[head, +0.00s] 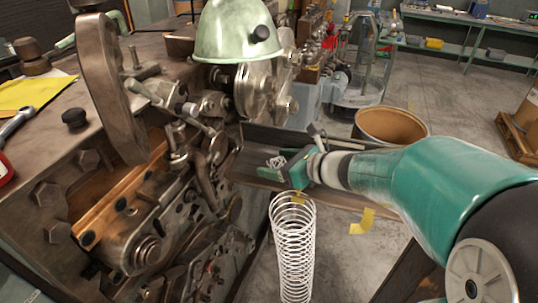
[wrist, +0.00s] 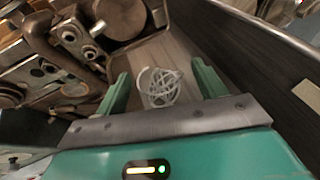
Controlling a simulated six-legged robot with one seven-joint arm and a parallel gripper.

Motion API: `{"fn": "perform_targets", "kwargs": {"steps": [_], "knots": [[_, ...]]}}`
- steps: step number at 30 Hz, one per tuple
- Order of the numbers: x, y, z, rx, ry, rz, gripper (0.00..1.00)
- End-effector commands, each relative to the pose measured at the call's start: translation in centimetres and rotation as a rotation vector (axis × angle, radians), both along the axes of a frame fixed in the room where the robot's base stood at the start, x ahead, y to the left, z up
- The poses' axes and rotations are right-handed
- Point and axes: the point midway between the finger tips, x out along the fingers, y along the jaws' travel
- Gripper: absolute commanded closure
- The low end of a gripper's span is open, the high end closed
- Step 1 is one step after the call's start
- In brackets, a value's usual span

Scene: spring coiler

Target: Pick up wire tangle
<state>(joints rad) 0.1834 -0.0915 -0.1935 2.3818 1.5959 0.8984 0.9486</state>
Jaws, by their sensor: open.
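The wire tangle is a small loose knot of pale wire. In the wrist view the wire tangle (wrist: 159,86) lies on a brown-grey tray surface, between the two green fingers of my gripper (wrist: 160,88). The fingers are apart, one on each side of it, with room left between them and the wire. In the head view the wire tangle (head: 275,162) shows small, just left of my gripper (head: 288,172), in the tray (head: 255,171). My gripper's far finger is partly hidden there.
The coiling machine (head: 150,220) with its levers and wheels fills the left. A tall white spring (head: 293,250) stands below my gripper. A round brown bin (head: 391,125) is behind on the floor. The tray's dark wall (wrist: 255,60) rises close on the right in the wrist view.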

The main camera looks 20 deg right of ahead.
Motion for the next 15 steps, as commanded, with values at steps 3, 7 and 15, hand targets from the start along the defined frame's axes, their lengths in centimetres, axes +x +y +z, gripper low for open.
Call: {"fn": "perform_targets", "kwargs": {"steps": [3, 7, 15], "knots": [[1.3, 1.0, -0.7, 0.000, 0.002, 0.003, 0.30], [2.0, 1.3, -0.9, -0.001, 0.001, 0.000, 0.30], [1.9, 1.3, -0.9, -0.001, -0.001, 0.000, 0.47]]}}
